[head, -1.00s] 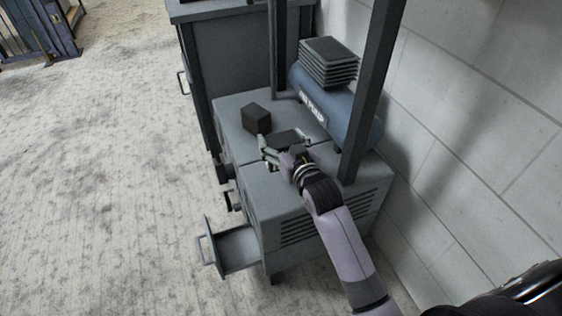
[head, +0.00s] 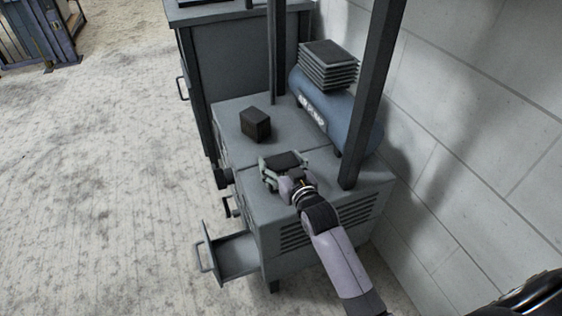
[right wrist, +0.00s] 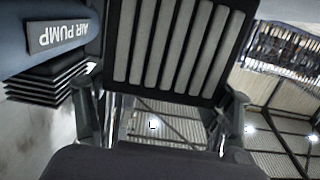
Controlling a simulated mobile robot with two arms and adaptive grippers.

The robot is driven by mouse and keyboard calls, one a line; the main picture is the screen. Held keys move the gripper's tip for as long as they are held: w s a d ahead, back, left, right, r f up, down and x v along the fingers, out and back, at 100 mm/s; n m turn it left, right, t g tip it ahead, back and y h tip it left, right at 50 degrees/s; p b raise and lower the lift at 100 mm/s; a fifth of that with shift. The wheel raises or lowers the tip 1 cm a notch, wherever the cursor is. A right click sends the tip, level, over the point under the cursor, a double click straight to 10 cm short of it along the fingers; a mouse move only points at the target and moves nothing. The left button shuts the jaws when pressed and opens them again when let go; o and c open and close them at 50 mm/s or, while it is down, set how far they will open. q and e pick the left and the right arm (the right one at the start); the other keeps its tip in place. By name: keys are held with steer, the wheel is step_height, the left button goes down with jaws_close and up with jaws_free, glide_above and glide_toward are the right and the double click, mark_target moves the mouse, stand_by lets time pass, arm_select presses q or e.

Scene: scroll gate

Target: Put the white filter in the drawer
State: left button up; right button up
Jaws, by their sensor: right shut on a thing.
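The white filter (right wrist: 175,45) has pale pleats in a black frame in the right wrist view. In the head view only its dark side (head: 284,160) shows. My right gripper (head: 281,171) is shut on it, with a finger on each side, over the front part of the grey cabinet top. I cannot tell how far it is above the top. The drawer (head: 236,256) is pulled open low on the cabinet's left side and looks empty. The filter is up and to the right of it in the picture. My left gripper is not in view.
A dark block (head: 256,123) stands on the cabinet (head: 305,176). Behind is a blue air pump (head: 335,115) with a stack of dark plates (head: 328,64) on it. A dark upright post (head: 371,95) rises right of my gripper. The floor left is clear.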

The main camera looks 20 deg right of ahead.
steer(key=o, duration=1.2)
steer(key=shift+o, duration=0.2)
